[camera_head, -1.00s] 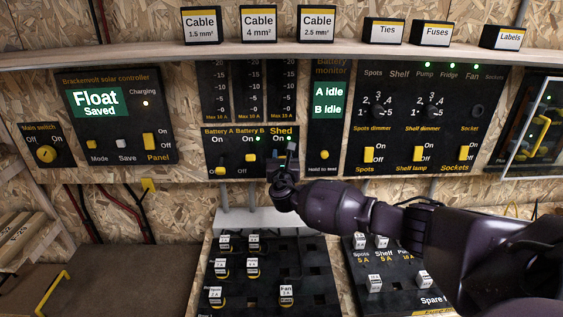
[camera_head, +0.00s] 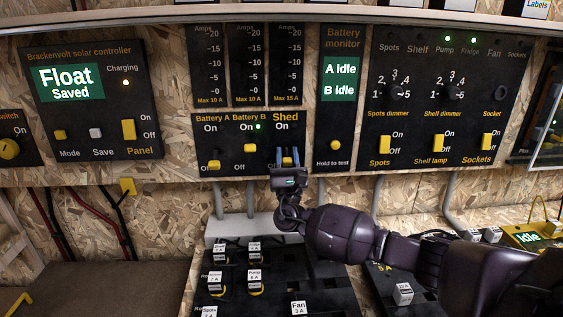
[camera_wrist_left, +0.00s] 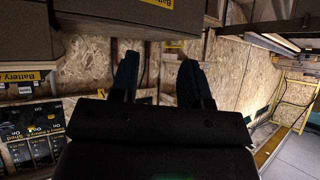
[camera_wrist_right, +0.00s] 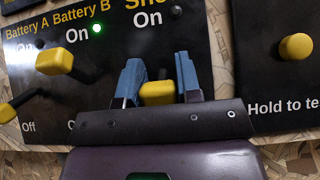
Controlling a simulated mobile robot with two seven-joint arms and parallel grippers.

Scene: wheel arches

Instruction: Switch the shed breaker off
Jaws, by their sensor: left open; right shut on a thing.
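The shed breaker (camera_head: 280,155) is the rightmost switch of the panel with the Battery A and Battery B switches. Its yellow lever (camera_wrist_right: 157,93) stands low, well below the "On" mark, between the blue fingertips of my right gripper (camera_wrist_right: 158,82). My right gripper is shut on this lever; it also shows in the head view (camera_head: 288,160), partly hiding the lever. The lamp beside the shed "On" mark looks dark. My left gripper (camera_wrist_left: 158,78) is open and empty, away from the panel; it is not in the head view.
The Battery B switch (camera_head: 250,148) is close to the left, its lamp green. The Battery A switch (camera_head: 213,165) is down. The battery monitor button (camera_head: 336,145) is to the right. A fuse board (camera_head: 275,280) lies below. Pump and Fridge lamps are green; Fan is dark.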

